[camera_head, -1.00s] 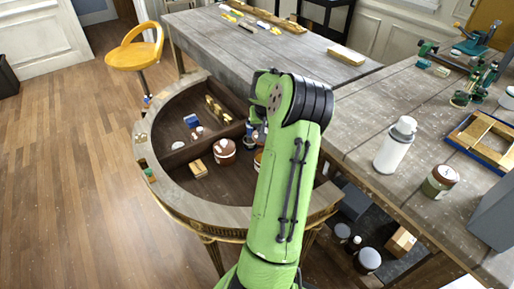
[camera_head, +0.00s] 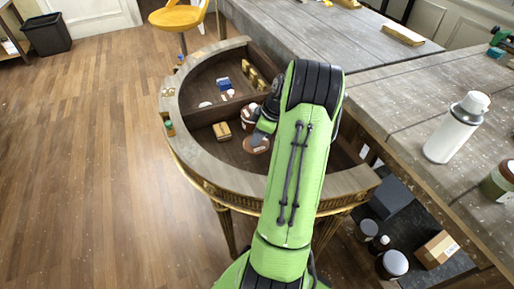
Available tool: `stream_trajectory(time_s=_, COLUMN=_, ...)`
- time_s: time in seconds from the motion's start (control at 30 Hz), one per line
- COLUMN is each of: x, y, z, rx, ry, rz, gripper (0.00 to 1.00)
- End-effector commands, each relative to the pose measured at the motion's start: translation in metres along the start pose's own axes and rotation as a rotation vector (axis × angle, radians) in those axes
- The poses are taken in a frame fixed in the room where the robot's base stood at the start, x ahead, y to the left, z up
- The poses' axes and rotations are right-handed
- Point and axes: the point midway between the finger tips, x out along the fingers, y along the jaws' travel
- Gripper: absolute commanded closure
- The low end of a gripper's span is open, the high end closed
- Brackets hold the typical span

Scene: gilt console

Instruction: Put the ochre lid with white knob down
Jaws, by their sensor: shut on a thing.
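The gilt console (camera_head: 189,149) is a half-round table with a pale rim and a dark, sunken, divided inside. My gripper (camera_head: 259,137) is over its front compartment, partly hidden by my green arm. It is shut on the ochre lid (camera_head: 257,146), which shows as a brownish disc below the fingers. Its white knob cannot be made out. I cannot tell whether the lid touches the compartment floor. A brown and white jar (camera_head: 247,115) stands just behind the lid, partly covered by my arm.
A small tan block (camera_head: 221,130) lies left of the lid. A divider crosses the console; blue (camera_head: 222,84) and yellow (camera_head: 254,78) items lie behind it. A white spray can (camera_head: 457,127) stands on the grey workbench at right. Bare compartment floor shows left of the lid.

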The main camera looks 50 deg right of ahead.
Motion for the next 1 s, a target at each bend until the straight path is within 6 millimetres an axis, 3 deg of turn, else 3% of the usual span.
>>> stream_trajectory(time_s=0.13, x=0.031, y=0.000, z=0.013, rx=0.002, ry=0.001, rz=-0.002, gripper=1.00)
stream_trajectory(time_s=0.47, x=0.035, y=0.000, z=0.014, rx=0.001, ry=0.000, rz=0.001, gripper=1.00)
stream_trajectory(time_s=0.5, x=0.035, y=0.000, z=0.015, rx=0.001, ry=0.000, rz=0.001, gripper=0.71)
stream_trajectory(time_s=0.67, x=0.035, y=0.000, z=0.014, rx=0.002, ry=0.000, rz=0.001, gripper=0.47)
stream_trajectory(time_s=1.0, x=0.027, y=0.001, z=0.012, rx=0.002, ry=0.000, rz=0.002, gripper=0.47)
